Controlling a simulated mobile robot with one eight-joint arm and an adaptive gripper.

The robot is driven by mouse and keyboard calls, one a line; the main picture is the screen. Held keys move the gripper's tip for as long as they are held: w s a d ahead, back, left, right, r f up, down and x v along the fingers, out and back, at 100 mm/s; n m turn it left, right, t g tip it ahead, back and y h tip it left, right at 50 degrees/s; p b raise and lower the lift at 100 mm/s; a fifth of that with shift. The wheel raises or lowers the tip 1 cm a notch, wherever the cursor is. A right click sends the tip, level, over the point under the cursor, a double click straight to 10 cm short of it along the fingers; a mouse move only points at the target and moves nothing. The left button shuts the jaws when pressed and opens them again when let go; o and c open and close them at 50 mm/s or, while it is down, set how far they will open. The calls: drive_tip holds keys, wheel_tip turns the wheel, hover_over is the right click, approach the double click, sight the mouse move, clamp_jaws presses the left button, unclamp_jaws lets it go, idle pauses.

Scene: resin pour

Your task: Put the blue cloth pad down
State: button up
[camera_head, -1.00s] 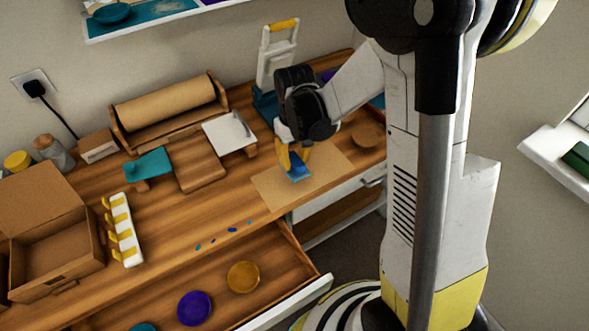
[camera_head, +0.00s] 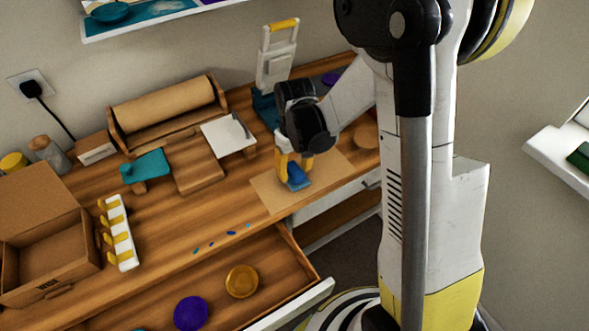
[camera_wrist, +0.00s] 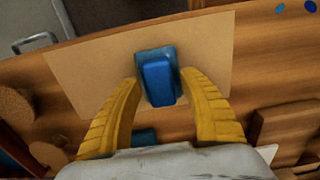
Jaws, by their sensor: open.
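The blue cloth pad (camera_head: 297,178) lies on a flat brown sheet (camera_head: 268,189) on the wooden worktop. In the wrist view the pad (camera_wrist: 158,82) shows as a darker blue square with a raised brighter blue block on it. My gripper (camera_head: 294,168) is just above the pad. In the wrist view its two yellow fingers (camera_wrist: 160,106) stand apart, one on each side of the pad's near end, with gaps between them and the block. The jaws are open and hold nothing. The brown sheet (camera_wrist: 85,68) extends around the pad.
An open drawer (camera_head: 294,297) with a purple dish (camera_head: 190,313) and a yellow dish (camera_head: 241,281) juts out in front. Small blue drops (camera_head: 231,232) mark the worktop edge. A white rack with yellow hooks (camera_head: 121,236) and an open cardboard box (camera_head: 45,262) stand left.

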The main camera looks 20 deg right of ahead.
sight(295, 170)
wheel_tip(295, 170, up, 13)
drive_tip(key=p, duration=0.5)
drive_tip(key=s+r+m+t, duration=0.2)
drive_tip(key=s+r+t, duration=0.5)
drive_tip(key=s+r, duration=0.5)
drive_tip(key=shift+s, duration=1)
drive_tip(key=shift+o, duration=1)
